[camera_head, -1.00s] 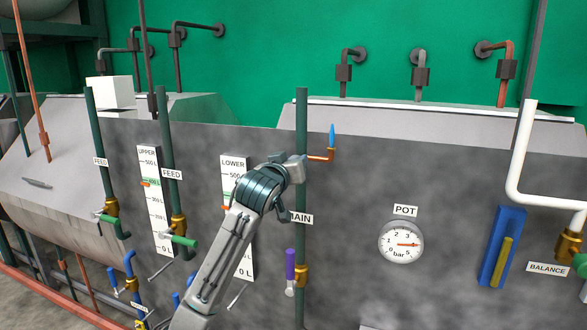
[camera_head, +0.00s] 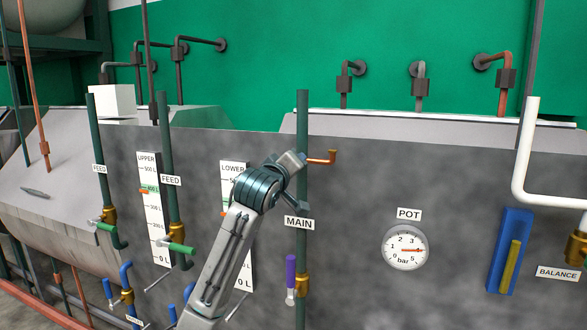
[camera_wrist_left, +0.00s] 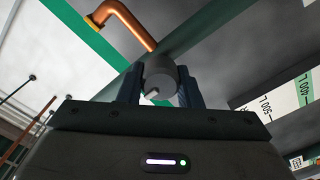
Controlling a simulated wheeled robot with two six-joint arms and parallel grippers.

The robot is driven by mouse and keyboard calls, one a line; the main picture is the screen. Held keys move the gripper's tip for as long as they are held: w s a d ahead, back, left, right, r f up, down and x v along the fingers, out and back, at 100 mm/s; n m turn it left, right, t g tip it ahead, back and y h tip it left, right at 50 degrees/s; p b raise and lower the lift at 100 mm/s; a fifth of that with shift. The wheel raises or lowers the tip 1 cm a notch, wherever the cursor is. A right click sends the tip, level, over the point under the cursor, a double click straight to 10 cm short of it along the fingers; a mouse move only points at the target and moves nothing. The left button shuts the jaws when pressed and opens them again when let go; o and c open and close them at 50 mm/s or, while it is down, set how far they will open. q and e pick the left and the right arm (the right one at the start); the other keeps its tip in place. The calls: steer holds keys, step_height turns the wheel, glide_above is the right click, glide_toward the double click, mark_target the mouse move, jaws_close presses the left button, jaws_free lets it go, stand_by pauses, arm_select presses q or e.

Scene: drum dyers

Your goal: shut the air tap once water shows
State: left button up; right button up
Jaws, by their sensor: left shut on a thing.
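The air tap's copper spout (camera_head: 324,160) sticks out to the right near the top of the green MAIN pipe (camera_head: 302,120). The copper spout also shows at the top of the wrist view (camera_wrist_left: 125,22). My left gripper (camera_head: 298,161) is at the pipe beside the spout. In the wrist view its two fingers are shut on the grey round tap knob (camera_wrist_left: 160,76), one on each side. The knob is hidden by the gripper in the head view. My right gripper is in neither view.
A purple-handled valve (camera_head: 291,272) is lower on the MAIN pipe. The POT gauge (camera_head: 405,248) and a blue-and-yellow level holder (camera_head: 510,252) are to the right. Two level scales and the FEED pipe (camera_head: 169,150) stand left of my arm.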

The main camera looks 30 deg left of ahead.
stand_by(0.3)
arm_select(q)
steer(key=o, duration=1)
steer(key=shift+c, duration=0.2)
steer(key=shift+s+d+f+b, duration=0.1)
steer(key=shift+s+b, duration=0.3)
steer(key=shift+s, duration=0.1)
steer(key=b+v, duration=0.4)
steer(key=v, duration=0.6)
steer(key=shift+w, duration=0.1)
